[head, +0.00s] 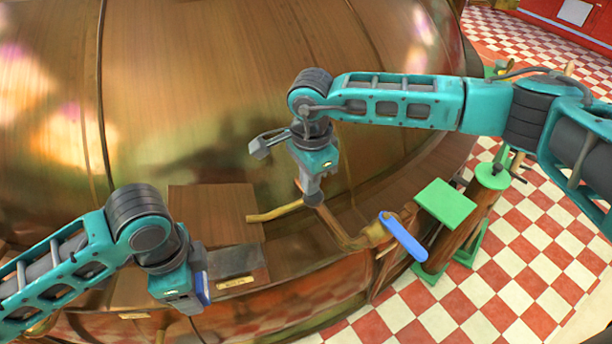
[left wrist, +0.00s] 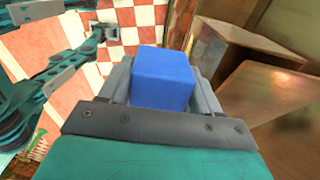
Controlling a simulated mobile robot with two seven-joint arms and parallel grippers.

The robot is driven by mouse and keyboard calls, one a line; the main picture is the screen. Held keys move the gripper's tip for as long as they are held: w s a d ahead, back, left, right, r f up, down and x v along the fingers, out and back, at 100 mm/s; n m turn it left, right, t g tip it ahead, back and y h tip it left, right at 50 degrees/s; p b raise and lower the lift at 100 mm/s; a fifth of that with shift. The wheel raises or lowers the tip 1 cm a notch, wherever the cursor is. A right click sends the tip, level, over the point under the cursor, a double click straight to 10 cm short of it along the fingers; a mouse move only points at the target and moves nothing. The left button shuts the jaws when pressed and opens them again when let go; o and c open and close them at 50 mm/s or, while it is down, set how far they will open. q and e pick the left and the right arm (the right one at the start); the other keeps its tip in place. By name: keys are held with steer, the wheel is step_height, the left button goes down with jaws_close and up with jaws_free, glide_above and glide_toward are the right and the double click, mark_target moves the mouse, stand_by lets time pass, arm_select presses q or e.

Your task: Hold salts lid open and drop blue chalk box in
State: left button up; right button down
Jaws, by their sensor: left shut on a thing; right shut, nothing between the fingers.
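My left gripper (head: 198,294) is at the lower left of the head view, shut on the blue chalk box (head: 203,288). The left wrist view shows the box (left wrist: 163,78) clamped between the two grey fingers (left wrist: 160,85). A brown square lid panel (head: 205,208) stands against the copper kettle, behind a grey-topped box (head: 232,262) with a small brass label, just right of the held chalk box. I cannot read the label. My right gripper (head: 313,196) is shut and empty, pointing down by a brass pipe, to the right of the lid panel and apart from it.
The large copper kettle (head: 200,100) fills the back. A brass pipe (head: 345,235) with a blue handle (head: 403,237) runs along the front right. A green-topped stand (head: 444,203) is on the checkered floor. In the left wrist view, a brown box (left wrist: 225,55) lies close right.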

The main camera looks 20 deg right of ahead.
mark_target(316, 197)
steer(key=shift+d+f, duration=0.35)
steer(key=shift+f, duration=0.5)
steer(key=shift+f, duration=0.15)
steer(key=shift+d+f, duration=0.15)
steer(key=shift+f, duration=0.6)
steer(key=shift+d+f, duration=0.1)
steer(key=shift+f, duration=0.65)
steer(key=shift+f, duration=0.15)
steer(key=shift+a+f, duration=0.15)
steer(key=shift+f, duration=0.6)
steer(key=shift+a+f, duration=0.15)
steer(key=shift+f, duration=0.6)
